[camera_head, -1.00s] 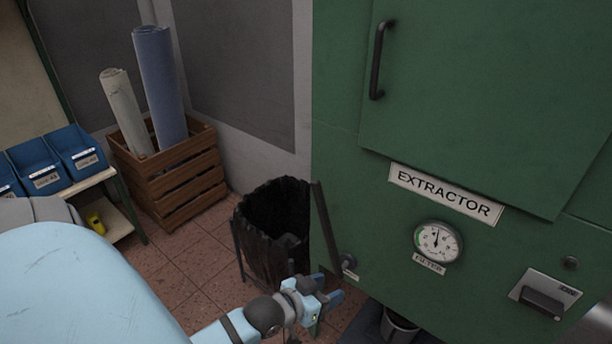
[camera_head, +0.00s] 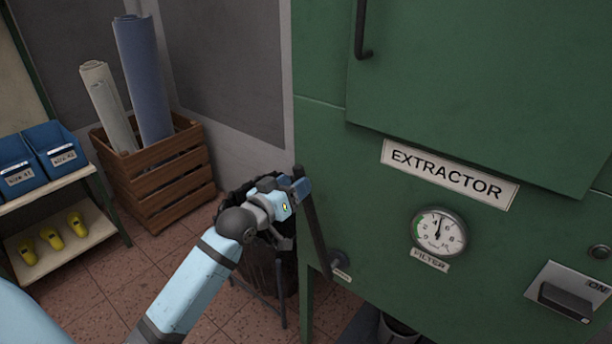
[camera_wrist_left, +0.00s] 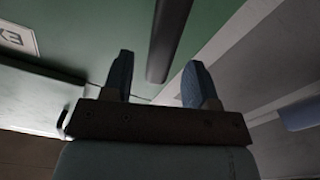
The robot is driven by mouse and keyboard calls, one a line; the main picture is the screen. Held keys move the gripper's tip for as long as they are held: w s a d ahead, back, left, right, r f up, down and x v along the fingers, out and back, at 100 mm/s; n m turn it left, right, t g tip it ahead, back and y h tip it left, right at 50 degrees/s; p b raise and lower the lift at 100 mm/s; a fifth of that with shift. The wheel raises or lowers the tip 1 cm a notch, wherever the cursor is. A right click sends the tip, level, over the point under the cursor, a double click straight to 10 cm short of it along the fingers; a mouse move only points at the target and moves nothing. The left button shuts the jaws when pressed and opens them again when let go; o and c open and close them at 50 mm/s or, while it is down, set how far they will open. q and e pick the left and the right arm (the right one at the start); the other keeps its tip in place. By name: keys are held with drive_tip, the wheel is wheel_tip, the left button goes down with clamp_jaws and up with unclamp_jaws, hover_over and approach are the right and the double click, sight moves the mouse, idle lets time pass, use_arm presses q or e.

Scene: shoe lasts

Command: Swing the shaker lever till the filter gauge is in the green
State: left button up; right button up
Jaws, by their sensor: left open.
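The shaker lever (camera_head: 314,225) is a dark bar on the left side of the green extractor cabinet. My left gripper (camera_head: 299,186) is open at the lever's upper end. In the left wrist view, the lever (camera_wrist_left: 168,40) shows between the two blue fingers (camera_wrist_left: 160,80); I cannot tell whether they touch it. The filter gauge (camera_head: 438,232) is a round white dial. Its needle points nearly straight up, and its green band is at the left, away from the needle. My right gripper is not in view.
A black-lined bin (camera_head: 262,268) stands behind my left forearm. A wooden crate (camera_head: 160,180) with rolls is at the back left, beside a shelf (camera_head: 75,235) with blue bins and yellow shoe lasts. A switch (camera_head: 568,298) marked ON is at the lower right.

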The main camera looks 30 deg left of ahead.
use_arm(q)
drive_tip(key=w, duration=0.5)
drive_tip(key=shift+d, duration=0.15)
clamp_jaws()
